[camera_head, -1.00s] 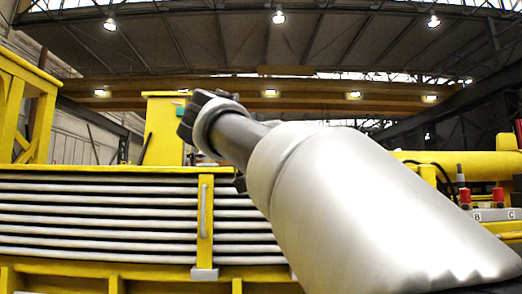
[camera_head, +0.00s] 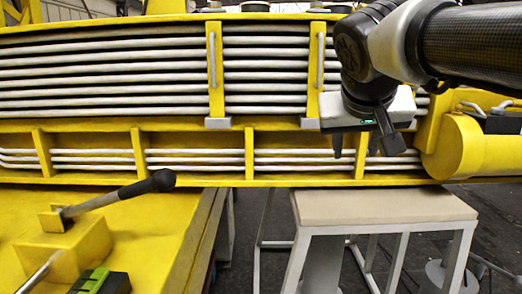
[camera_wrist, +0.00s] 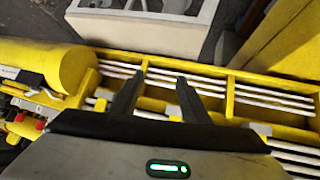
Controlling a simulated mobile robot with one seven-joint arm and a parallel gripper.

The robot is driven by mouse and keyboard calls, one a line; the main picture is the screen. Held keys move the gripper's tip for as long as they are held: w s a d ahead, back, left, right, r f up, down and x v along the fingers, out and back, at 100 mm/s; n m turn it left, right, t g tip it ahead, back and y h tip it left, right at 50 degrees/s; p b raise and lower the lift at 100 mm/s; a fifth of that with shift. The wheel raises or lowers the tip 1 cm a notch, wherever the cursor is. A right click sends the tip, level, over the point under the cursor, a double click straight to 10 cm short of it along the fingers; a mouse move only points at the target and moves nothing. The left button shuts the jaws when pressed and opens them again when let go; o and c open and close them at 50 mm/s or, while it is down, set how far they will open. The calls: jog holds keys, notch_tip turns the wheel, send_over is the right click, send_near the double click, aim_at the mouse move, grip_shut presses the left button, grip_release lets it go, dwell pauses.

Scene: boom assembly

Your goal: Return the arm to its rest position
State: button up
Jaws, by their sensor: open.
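My gripper (camera_head: 355,150) is at the right of the head view, at the end of my black and grey arm, with its fingers pointing down. It is open and nothing shows between its two dark fingers. It hangs in front of the yellow boom (camera_head: 95,138) with its rows of pale pipes. In the wrist view my gripper (camera_wrist: 160,78) shows two separate fingers over the boom's pipes (camera_wrist: 205,84). I cannot tell whether the fingers touch the boom.
A table with a beige top (camera_head: 385,207) stands below my gripper. A yellow cylinder (camera_head: 475,146) is close at the right. A lever with a black knob (camera_head: 150,184) rises from a yellow box at the lower left. Grey floor shows at the bottom.

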jog(key=s+a+f+n+g+y, duration=0.1)
jog(key=s+a+f+g, duration=0.1)
jog(key=s+f, duration=0.75)
jog(key=s+a+f+n+g+y, duration=0.1)
jog(key=s+a+f+y, duration=0.1)
jog(key=s+f, duration=0.75)
notch_tip(320, 180, up, 27)
jog(key=w+p, duration=0.1)
jog(key=p, duration=2.6)
jog(key=shift+d+p, duration=0.2)
jog(key=shift+p, duration=0.2)
jog(key=shift+w+r, duration=0.1)
